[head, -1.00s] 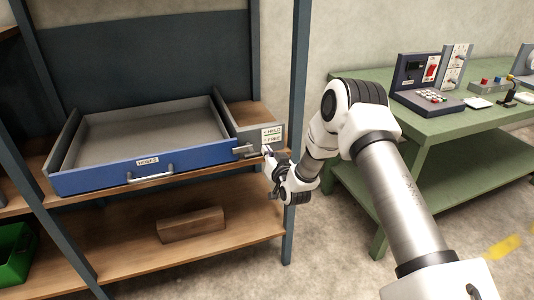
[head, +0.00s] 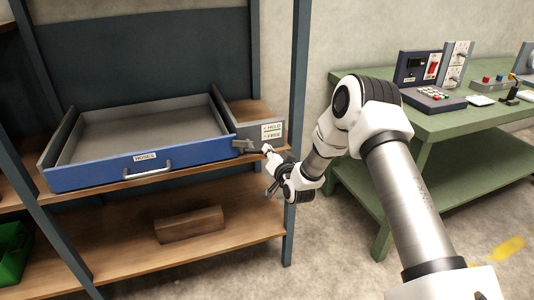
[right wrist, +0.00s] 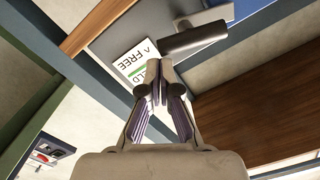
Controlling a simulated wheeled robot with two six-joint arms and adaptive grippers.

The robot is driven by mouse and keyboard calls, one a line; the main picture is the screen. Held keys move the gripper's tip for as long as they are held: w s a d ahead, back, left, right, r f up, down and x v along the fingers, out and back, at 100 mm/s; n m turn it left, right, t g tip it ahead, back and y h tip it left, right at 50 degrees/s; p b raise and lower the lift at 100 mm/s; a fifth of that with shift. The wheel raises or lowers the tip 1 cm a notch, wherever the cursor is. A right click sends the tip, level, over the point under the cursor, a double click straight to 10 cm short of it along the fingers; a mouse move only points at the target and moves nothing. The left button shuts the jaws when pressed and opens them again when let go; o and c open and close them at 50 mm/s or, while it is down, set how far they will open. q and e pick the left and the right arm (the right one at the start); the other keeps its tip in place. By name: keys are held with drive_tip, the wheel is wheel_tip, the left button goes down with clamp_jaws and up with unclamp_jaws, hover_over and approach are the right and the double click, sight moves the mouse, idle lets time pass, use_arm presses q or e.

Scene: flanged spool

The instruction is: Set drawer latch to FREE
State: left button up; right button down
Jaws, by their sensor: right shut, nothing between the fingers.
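The blue-fronted drawer (head: 110,176) sticks out of the shelf and has a silver handle (head: 148,172). A grey latch lever (head: 243,145) sits at the drawer's right end, beside a small white HELD/FREE label (head: 272,130). In the right wrist view the latch lever (right wrist: 196,38) is a dark cylindrical bar just past my fingertips, with the label (right wrist: 138,62) to its left. My right gripper (head: 267,151) is shut and empty, just right of the lever; it shows in the right wrist view (right wrist: 160,70). I cannot tell whether it touches the lever. My left gripper is out of view.
A blue-grey shelf post (head: 296,90) stands close to the right of my gripper. A wooden block (head: 189,225) lies on the lower shelf. A green bench (head: 440,125) with control boxes stands at the right. The floor in front is clear.

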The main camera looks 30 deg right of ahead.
drive_tip(key=f+m+b, duration=0.1)
drive_tip(key=m+b, duration=0.3)
drive_tip(key=a+f+m+b, duration=0.1)
drive_tip(key=f+m+b, duration=0.1)
drive_tip(key=m+b, duration=0.2)
drive_tip(key=a+f+m+b, duration=0.1)
drive_tip(key=m+b, duration=0.3)
drive_tip(key=b, duration=0.1)
drive_tip(key=shift+w+f+m+t, duration=0.25)
drive_tip(key=shift+f+m+t, duration=0.05)
drive_tip(key=shift+f, duration=0.05)
drive_tip(key=shift+d, duration=0.1)
idle(0.4)
